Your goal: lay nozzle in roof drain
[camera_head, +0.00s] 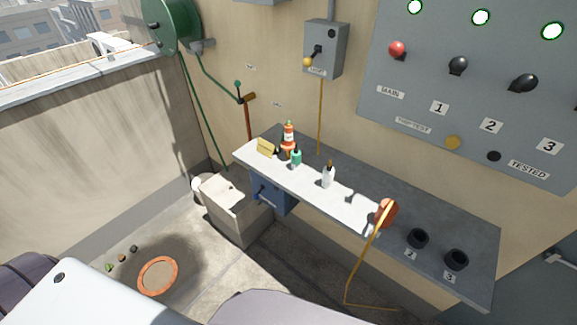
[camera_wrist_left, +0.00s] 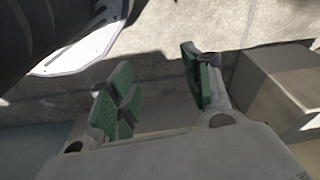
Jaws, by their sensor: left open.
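The roof drain appears to be the orange-rimmed round opening (camera_head: 158,275) in the floor at the lower left of the head view. A green hose runs down from the wall reel to a small green-tipped fitting (camera_head: 238,91) beside the wall; this may be the nozzle, but it is too small to be sure. My left gripper (camera_wrist_left: 155,90) shows in the left wrist view, open, with green pads and nothing between them. It is not seen in the head view, so its distance from the hose fitting and drain cannot be told. My right gripper is not in view.
Small pieces (camera_head: 122,258) lie near the drain. A green reel (camera_head: 172,22) hangs above.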

